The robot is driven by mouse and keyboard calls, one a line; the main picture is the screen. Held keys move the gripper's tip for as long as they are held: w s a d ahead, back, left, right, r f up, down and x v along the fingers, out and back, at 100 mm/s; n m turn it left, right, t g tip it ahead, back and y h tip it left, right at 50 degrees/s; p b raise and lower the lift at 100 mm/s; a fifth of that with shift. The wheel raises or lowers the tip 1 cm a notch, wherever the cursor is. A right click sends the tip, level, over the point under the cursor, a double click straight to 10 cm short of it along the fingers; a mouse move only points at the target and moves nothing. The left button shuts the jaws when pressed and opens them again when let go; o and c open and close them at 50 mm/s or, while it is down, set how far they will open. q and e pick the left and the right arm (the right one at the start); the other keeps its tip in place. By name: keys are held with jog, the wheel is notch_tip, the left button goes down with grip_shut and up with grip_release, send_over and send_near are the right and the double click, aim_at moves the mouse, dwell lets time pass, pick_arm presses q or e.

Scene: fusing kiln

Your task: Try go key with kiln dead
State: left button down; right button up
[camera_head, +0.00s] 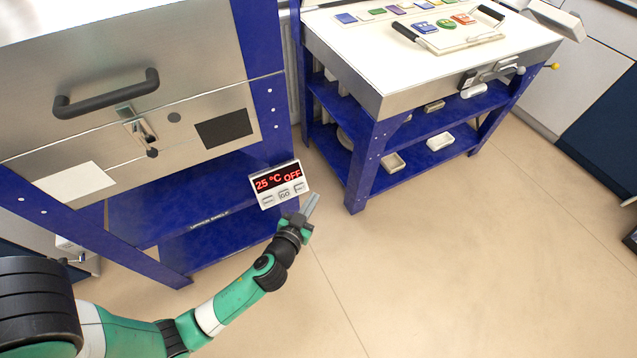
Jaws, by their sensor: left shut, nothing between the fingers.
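The kiln (85,75) stands at the left, a steel body on a blue frame with a black handle and a latch on its front. Its control box (278,183) is mounted at the frame's right leg and reads "25 °C OFF" in red. The GO key (285,194) is the middle one of three keys under the display. My left gripper (312,201) is shut and empty, just below and right of the control box, close to the keys. I cannot tell whether it touches them. My right gripper is not in view.
A white-topped blue workbench (400,60) stands at the upper right, holding a white tray (450,40) with black handles and coloured glass pieces. Small white dishes (438,141) sit on its lower shelf. The floor (430,260) in front is clear.

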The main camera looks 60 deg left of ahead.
aim_at(285, 194)
pick_arm(q)
jog(key=s+a+f+g, duration=0.1)
jog(key=s+f, duration=0.2)
jog(key=s, duration=0.3)
jog(key=w+a+f, duration=0.1)
jog(key=a+f, duration=0.4)
jog(key=a, duration=0.2)
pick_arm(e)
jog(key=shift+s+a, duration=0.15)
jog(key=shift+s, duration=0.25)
pick_arm(q)
jog(key=shift+w+f, duration=0.1)
jog(key=shift+f, duration=0.05)
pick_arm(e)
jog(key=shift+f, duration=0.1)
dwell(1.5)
pick_arm(q)
jog(key=shift+a+f+b, duration=0.15)
jog(key=shift+a+b, duration=0.15)
